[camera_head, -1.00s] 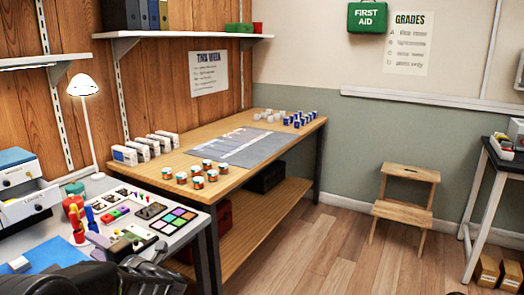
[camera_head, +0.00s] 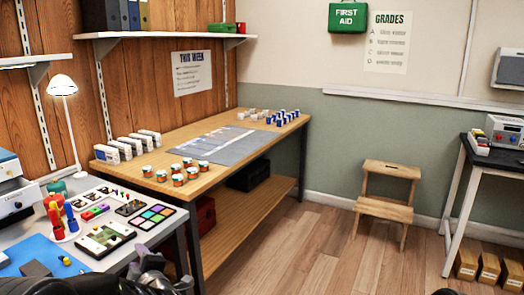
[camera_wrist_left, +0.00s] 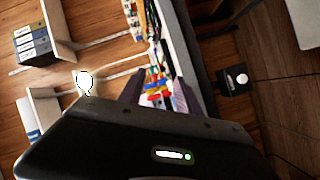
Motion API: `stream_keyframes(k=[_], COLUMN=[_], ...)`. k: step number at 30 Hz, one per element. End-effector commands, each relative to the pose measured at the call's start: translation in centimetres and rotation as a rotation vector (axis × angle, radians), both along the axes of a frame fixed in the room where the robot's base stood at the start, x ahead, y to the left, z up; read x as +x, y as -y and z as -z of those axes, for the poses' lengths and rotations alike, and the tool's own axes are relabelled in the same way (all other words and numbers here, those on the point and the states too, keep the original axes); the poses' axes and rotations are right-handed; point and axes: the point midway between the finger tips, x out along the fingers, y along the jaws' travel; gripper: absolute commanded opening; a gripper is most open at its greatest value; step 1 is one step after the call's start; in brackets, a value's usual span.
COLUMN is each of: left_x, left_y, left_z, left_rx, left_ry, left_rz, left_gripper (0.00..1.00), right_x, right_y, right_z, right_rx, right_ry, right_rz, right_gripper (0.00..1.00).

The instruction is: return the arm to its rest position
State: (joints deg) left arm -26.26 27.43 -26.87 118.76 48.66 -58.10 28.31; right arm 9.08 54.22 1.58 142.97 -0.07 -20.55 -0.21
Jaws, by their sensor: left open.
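My left gripper (camera_wrist_left: 158,94) shows in the left wrist view with its two fingers apart. Nothing appears held between them; the colourful items seen through the gap look like bench items farther off. In the head view, dark parts of my left arm (camera_head: 152,272) are low in the picture, at the front edge of the white work table (camera_head: 150,236). The fingers are hard to make out there. My right gripper cannot be made out.
A wooden bench (camera_head: 215,181) holds several small jars. A step stool (camera_head: 386,200) stands on open floor.

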Motion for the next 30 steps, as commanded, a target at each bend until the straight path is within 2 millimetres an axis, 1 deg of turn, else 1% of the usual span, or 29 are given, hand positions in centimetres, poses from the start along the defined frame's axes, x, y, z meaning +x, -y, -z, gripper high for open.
stream_keyframes(k=[1, 2, 3, 5, 6, 8, 9, 11, 12, 14, 15, 17, 18, 21, 23, 24, 26, 27, 30], left_x=[0.2, 0.2, 0.2, -0.2, -0.7, -2.1, -3.4, -5.8, -7.7, -10.9, -13.2, -16.7, -18.9, -24.0, -26.8, -28.5, -31.0, -32.6, -36.0], left_y=[1.4, 2.3, 3.8, 6.0, 7.6, 10.1, 11.8, 14.1, 15.5, 17.5, 18.7, 20.3, 21.2, 23.0, 23.9, 24.5, 25.2, 25.7, 26.4], left_z=[1.7, 2.6, 4.5, 7.3, 9.6, 13.4, 16.0, 19.8, 22.3, 25.6, 27.6, 30.2, 31.5, 34.1, 35.1, 35.7, 36.4, 36.8, 37.9], left_rx=[0.024, 0.041, 0.067, 0.106, 0.137, 0.18, 0.208, 0.244, 0.261, 0.28, 0.288, 0.292, 0.29, 0.268, 0.245, 0.226, 0.188, 0.159, 0.049], left_ry=[-0.06, -0.097, -0.16, -0.255, -0.328, -0.445, -0.523, -0.634, -0.705, -0.803, -0.864, -0.941, -0.984, -1.067, -1.104, -1.124, -1.15, -1.164, -1.194], left_rz=[0.061, 0.101, 0.165, 0.266, 0.345, 0.471, 0.56, 0.692, 0.776, 0.905, 0.99, 1.107, 1.177, 1.327, 1.4, 1.442, 1.494, 1.521, 1.543], left_gripper=[0.4, 0.4, 0.4, 0.4, 0.4, 0.4, 0.4, 0.4, 0.4, 0.4, 0.4, 0.4, 0.4, 0.4, 0.4, 0.4, 0.4, 0.4, 0.4], right_x=[0.0, 0.0, 0.0, 0.0, 0.0, 0.0, 0.0, 0.0, 0.0, 0.0, 0.0, 0.0, 0.0, 0.0, 0.0, 0.0, 0.0, 0.0, 0.0], right_y=[0.0, 0.0, 0.0, 0.0, 0.0, 0.0, 0.0, 0.0, 0.0, 0.0, 0.0, 0.0, 0.0, 0.0, 0.0, 0.0, 0.0, 0.0, 0.0], right_z=[0.0, 0.0, 0.0, 0.0, 0.0, 0.0, 0.0, 0.0, 0.0, 0.0, 0.0, 0.0, 0.0, 0.0, 0.0, 0.0, 0.0, 0.0, 0.0], right_rx=[0.0, 0.0, 0.0, 0.0, 0.0, 0.0, 0.0, 0.0, 0.0, 0.0, 0.0, 0.0, 0.0, 0.0, 0.0, 0.0, 0.0, 0.0, 0.0], right_ry=[0.0, 0.0, 0.0, 0.0, 0.0, 0.0, 0.0, 0.0, 0.0, 0.0, 0.0, 0.0, 0.0, 0.0, 0.0, 0.0, 0.0, 0.0, 0.0], right_rz=[0.0, 0.0, 0.0, 0.0, 0.0, 0.0, 0.0, 0.0, 0.0, 0.0, 0.0, 0.0, 0.0, 0.0, 0.0, 0.0, 0.0, 0.0, 0.0], right_gripper=[0.0, 0.0, 0.0, 0.0, 0.0, 0.0, 0.0, 0.0, 0.0, 0.0, 0.0, 0.0, 0.0, 0.0, 0.0, 0.0, 0.0, 0.0, 0.0])
